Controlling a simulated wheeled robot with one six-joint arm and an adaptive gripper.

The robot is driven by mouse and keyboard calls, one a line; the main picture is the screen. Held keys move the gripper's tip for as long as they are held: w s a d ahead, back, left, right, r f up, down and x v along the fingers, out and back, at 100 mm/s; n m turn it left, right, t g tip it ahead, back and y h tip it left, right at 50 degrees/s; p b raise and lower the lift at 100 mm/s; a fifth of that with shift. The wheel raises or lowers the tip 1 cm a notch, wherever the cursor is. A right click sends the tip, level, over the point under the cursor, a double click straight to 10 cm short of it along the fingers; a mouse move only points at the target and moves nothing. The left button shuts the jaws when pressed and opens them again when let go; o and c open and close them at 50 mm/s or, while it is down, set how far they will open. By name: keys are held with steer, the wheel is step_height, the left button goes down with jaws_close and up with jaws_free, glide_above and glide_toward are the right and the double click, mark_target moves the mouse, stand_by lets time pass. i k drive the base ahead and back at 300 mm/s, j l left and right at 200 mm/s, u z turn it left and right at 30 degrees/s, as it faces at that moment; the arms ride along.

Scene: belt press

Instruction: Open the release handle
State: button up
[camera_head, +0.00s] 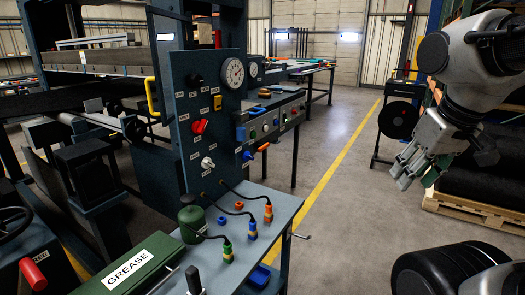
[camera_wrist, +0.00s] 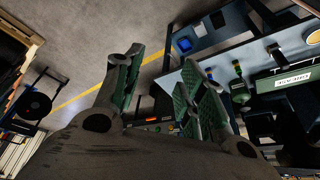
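The blue-grey press control panel (camera_head: 211,115) stands left of centre in the head view. It carries a red handle (camera_head: 199,127), a white knob (camera_head: 207,163) and a yellow handle (camera_head: 151,96) at its left edge. The small labels are unreadable, so I cannot tell which one is the release handle. My gripper (camera_head: 412,166) hangs at the right over open floor, well apart from the panel. In the wrist view its green-padded fingers (camera_wrist: 162,95) are spread apart with nothing between them.
A bench (camera_head: 285,207) with coloured connectors and cables stands below the panel. A green GREASE box (camera_head: 130,268) lies at the front left. A black roll on a stand (camera_head: 398,119) and a pallet (camera_head: 470,209) are at the right. The floor around the yellow line is clear.

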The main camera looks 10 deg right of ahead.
mark_target(260, 147)
steer(key=i+l+u, duration=0.1)
steer(key=i+l, duration=0.2)
steer(key=i+l+u, duration=0.1)
steer(key=i+l, duration=0.15)
steer(key=l, duration=0.2)
steer(key=i+l+u, duration=0.15)
steer(key=l+u, duration=0.15)
steer(key=i+l+u, duration=0.25)
steer(key=l+u, duration=0.3)
steer(key=l, duration=0.15)
